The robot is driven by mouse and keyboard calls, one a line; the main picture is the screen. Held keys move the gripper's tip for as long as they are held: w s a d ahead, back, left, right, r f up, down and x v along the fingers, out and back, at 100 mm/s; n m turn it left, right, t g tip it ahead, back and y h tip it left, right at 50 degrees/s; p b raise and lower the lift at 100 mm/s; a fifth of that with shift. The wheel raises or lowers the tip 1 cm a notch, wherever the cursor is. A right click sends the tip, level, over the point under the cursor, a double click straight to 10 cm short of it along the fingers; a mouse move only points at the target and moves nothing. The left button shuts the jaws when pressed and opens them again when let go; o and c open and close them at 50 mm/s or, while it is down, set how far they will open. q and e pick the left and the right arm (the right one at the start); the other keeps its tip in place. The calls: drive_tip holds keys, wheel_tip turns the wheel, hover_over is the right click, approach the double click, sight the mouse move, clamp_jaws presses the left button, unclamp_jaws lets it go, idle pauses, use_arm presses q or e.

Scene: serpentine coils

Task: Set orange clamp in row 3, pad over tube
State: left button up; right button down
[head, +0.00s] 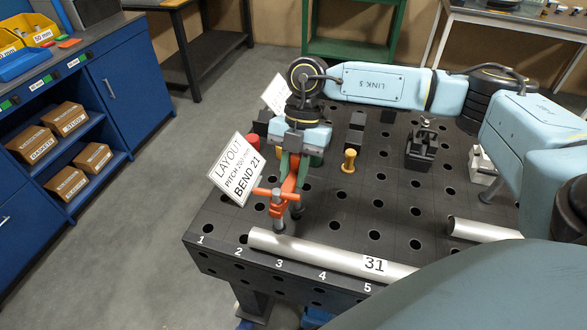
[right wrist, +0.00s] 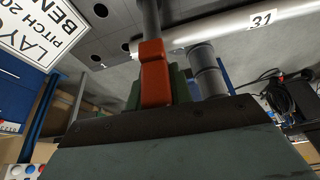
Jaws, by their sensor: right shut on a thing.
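The orange clamp (head: 287,190) is in the jaws of my right gripper (head: 291,160), upright over the front left of the black table. Its spindle and dark pad hang at the tube's far side near the left end, by rows 2 and 3; whether the pad touches the tube I cannot tell. A grey post stands beside the spindle. The silver tube (head: 325,254), labelled 31, lies along the numbered front edge. In the right wrist view the orange clamp (right wrist: 155,78) shows between the fingers, with the tube (right wrist: 222,32) beyond. My left gripper is not in view.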

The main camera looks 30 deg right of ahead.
drive_tip(key=shift+f+b, duration=0.4)
drive_tip(key=shift+f, duration=0.75)
drive_tip(key=shift+f, duration=0.35)
drive_tip(key=shift+f+b, duration=0.35)
drive_tip(key=c, duration=1.2)
unclamp_jaws()
drive_tip(key=shift+o, duration=0.2)
drive_tip(key=v, duration=1.3)
drive_tip(key=shift+r, duration=0.25)
drive_tip(key=shift+s, duration=0.15)
